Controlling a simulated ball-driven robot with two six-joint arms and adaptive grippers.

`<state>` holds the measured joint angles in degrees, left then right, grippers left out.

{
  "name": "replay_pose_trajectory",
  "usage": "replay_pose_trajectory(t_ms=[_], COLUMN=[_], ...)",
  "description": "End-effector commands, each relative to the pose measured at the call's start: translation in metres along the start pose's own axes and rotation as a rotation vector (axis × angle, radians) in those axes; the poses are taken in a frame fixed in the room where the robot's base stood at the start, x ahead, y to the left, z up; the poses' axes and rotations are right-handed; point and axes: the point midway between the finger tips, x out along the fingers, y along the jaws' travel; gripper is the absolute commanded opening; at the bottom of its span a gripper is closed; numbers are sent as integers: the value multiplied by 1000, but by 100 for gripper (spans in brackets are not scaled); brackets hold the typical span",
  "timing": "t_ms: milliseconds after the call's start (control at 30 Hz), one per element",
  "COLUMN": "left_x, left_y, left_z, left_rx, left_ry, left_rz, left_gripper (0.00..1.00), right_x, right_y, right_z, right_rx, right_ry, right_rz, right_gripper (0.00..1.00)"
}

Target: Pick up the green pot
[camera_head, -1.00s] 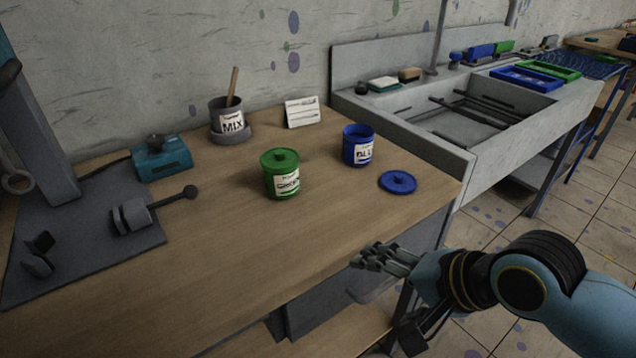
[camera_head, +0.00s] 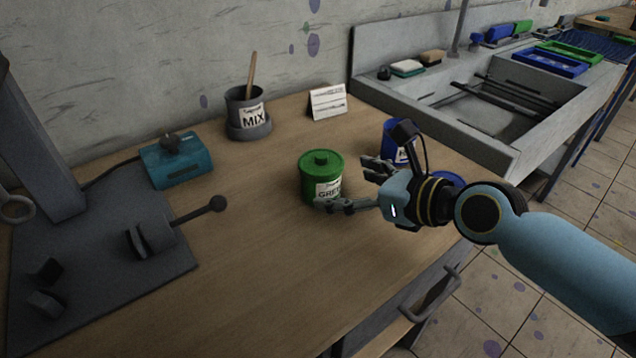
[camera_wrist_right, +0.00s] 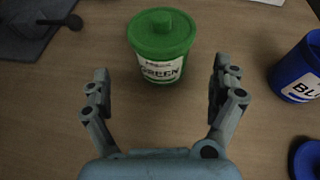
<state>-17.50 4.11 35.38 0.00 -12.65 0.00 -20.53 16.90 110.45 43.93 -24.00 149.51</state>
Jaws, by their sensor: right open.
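The green pot (camera_head: 321,176) stands upright on the wooden table with its green lid on and a white label facing me. It also shows in the right wrist view (camera_wrist_right: 160,45), just beyond the fingertips and roughly centred between them. My right gripper (camera_head: 345,184) is open and empty, to the right of the pot in the head view. In the right wrist view, its two fingers (camera_wrist_right: 164,82) are spread wide with bare table between them. My left gripper is not in view.
The blue pot (camera_head: 389,143) stands behind my right wrist, its lid (camera_head: 447,179) partly hidden by my arm. A grey MIX pot (camera_head: 247,115) with a stick, a white card (camera_head: 327,102) and a teal device (camera_head: 177,160) stand further back. A sink (camera_head: 480,110) adjoins the table.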

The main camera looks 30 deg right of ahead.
Motion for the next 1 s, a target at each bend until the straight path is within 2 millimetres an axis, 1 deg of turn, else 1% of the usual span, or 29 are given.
replay_pose_trajectory(t_ms=[33, 133, 233, 367, 500, 600, 767, 867, 1000], left_x=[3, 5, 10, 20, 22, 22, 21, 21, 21], left_y=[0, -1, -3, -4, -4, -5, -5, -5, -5], left_z=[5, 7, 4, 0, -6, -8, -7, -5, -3], left_rx=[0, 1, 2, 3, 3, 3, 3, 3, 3], left_ry=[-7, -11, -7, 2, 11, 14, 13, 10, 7], left_rz=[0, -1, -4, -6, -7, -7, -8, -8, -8], left_gripper=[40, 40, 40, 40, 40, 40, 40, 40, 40], right_x=[7, 13, 24, 46, 62, 64, 64, 64, 64], right_y=[0, 0, -1, -3, -3, -3, -3, -3, -3], right_z=[-1, -1, -4, -10, -8, -8, -7, -7, -7], right_rx=[0, -2, -1, -1, -2, -3, -4, -4, -4], right_ry=[-2, 0, 0, -1, 1, 1, 2, 2, 2], right_rz=[-1, 1, 1, 1, 0, 0, 0, 0, -1], right_gripper=[94, 94, 94, 94, 94, 94, 94, 83, 64])
